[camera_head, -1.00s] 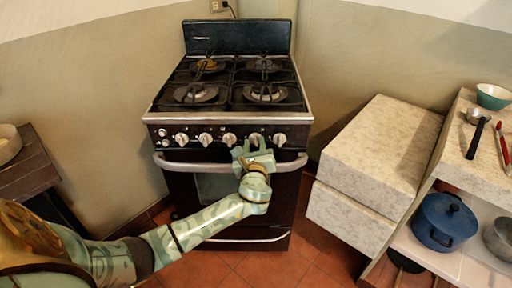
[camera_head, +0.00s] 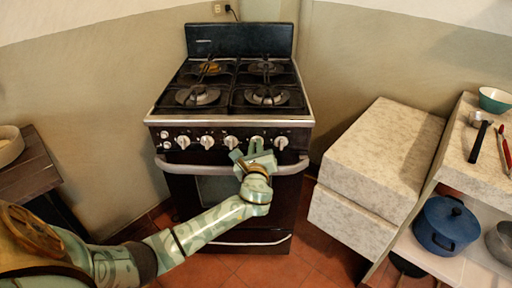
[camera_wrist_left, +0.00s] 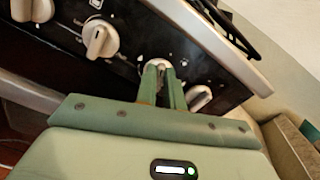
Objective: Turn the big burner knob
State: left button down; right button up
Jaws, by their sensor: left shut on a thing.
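The black stove (camera_head: 240,118) has a row of pale knobs along its front panel. My left gripper (camera_head: 256,146) is at the second large knob from the right, just above the oven handle (camera_head: 190,168). In the left wrist view my left gripper (camera_wrist_left: 160,80) has its green fingers closed around a pale knob (camera_wrist_left: 157,64), which is mostly hidden between them. Another knob (camera_wrist_left: 101,38) shows to its left, and one more (camera_wrist_left: 199,98) to its right, both free of the fingers. My right gripper is not in view.
The rightmost large knob (camera_head: 281,142) is close beside my left gripper. The oven handle runs just below the knobs. A stone-topped block (camera_head: 385,150) stands to the right of the stove, and a dark wooden table (camera_head: 28,170) is at the left.

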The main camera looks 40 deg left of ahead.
pick_arm(q)
jog(key=shift+s+a+f+n+b, duration=0.15)
jog(key=shift+n+b, duration=0.35)
jog(key=shift+n, duration=1.5)
jog(key=shift+f+n+b, duration=0.15)
jog(key=shift+n+b, duration=0.3)
jog(key=shift+n, duration=1.55)
jog(key=shift+s+a+f+n+b, duration=0.15)
jog(key=shift+n+b, duration=0.35)
jog(key=shift+n, duration=1.5)
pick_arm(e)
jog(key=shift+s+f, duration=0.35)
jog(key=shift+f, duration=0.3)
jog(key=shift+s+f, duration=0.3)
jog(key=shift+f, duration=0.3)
pick_arm(q)
jog(key=shift+w+d, duration=0.1)
jog(key=c, duration=1.5)
grip_release()
